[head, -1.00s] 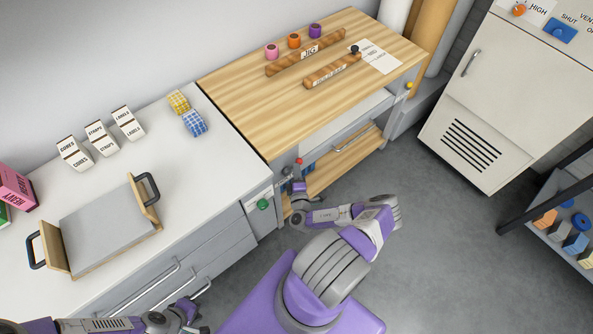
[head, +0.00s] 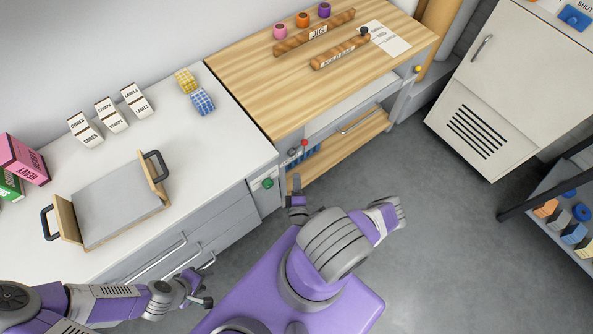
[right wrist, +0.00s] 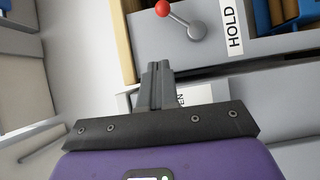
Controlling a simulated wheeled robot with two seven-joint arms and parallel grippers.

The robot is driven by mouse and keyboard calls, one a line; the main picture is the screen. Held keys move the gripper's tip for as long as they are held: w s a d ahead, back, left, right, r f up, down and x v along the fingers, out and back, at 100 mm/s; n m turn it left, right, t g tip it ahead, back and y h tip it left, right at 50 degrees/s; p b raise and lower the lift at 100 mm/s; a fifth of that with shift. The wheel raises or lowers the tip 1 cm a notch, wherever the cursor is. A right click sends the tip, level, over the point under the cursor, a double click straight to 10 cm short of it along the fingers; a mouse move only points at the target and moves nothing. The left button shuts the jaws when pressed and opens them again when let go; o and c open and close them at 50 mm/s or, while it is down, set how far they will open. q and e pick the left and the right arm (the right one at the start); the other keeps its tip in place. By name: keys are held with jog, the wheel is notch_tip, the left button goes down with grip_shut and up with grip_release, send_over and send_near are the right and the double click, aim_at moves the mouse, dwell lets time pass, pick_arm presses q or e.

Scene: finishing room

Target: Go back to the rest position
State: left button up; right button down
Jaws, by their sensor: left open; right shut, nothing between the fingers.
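My left gripper (head: 200,288) is open and empty, low in the head view, in front of the drawers of the white counter. My right gripper (head: 296,186) is near the middle of the head view, by the right end of the counter and the wooden bench; my purple arm partly hides that side. In the right wrist view my right gripper's dark fingers (right wrist: 156,84) are together with nothing between them. Past them is a grey lever with a red knob (right wrist: 162,8), beside a HOLD label (right wrist: 234,28). The fingers look apart from the lever.
The white counter (head: 215,150) holds a grey tray with handles (head: 120,203), white cartons and two small checked blocks. The wooden bench (head: 260,85) carries two labelled wooden bars and coloured pieces. A cabinet (head: 490,85) and shelf stand right; grey floor (head: 440,240) is open between.

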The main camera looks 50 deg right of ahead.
dwell(0.5)
